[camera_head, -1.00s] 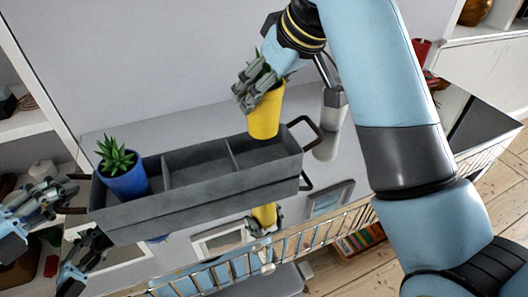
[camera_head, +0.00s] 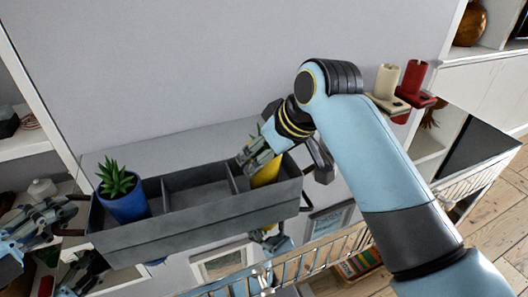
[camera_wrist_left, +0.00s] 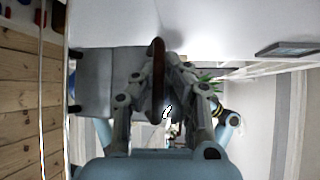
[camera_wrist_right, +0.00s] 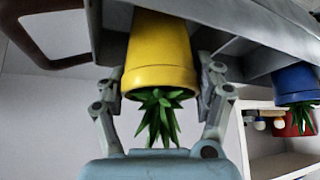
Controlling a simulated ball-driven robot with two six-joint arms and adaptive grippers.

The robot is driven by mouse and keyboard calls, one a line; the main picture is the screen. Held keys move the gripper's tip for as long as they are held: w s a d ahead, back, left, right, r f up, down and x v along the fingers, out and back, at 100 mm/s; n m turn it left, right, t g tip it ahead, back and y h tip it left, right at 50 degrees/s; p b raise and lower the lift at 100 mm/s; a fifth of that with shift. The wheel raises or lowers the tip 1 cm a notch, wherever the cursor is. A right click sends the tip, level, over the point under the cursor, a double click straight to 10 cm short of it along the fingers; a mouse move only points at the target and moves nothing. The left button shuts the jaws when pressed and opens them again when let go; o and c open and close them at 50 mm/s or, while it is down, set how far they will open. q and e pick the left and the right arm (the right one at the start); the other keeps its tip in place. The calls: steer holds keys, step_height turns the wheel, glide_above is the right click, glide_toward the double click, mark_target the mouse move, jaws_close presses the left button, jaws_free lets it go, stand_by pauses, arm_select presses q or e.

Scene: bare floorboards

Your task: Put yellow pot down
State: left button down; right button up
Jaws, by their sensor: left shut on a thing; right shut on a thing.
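The yellow pot (camera_head: 267,172) is inside the right compartment of the grey planter box (camera_head: 200,215), its lower part hidden by the front wall. My right gripper (camera_head: 257,152) is shut on it from above. In the right wrist view the yellow pot (camera_wrist_right: 160,50) with its green plant sits between the two fingers, seen upside down. I cannot tell whether it touches the compartment floor. My left gripper (camera_head: 68,238) is shut on the box's left handle; the brown handle (camera_wrist_left: 158,72) shows between its fingers in the left wrist view.
A blue pot (camera_head: 125,206) with a spiky plant stands in the left compartment; the middle compartment is empty. A mirror-like table with a metal rail (camera_head: 320,250) lies under the box. A red and a cream holder (camera_head: 413,80) stand on the right.

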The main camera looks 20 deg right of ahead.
arm_select(q)
steer(key=shift+a+f, duration=0.1)
steer(key=shift+f, duration=0.15)
arm_select(e)
steer(key=o, duration=1.7)
steer(key=shift+r, duration=0.2)
steer(key=v, duration=1.2)
arm_select(q)
steer(key=c, duration=1.4)
jaws_free()
steer(key=shift+r, duration=0.1)
arm_select(e)
steer(key=shift+a, duration=0.1)
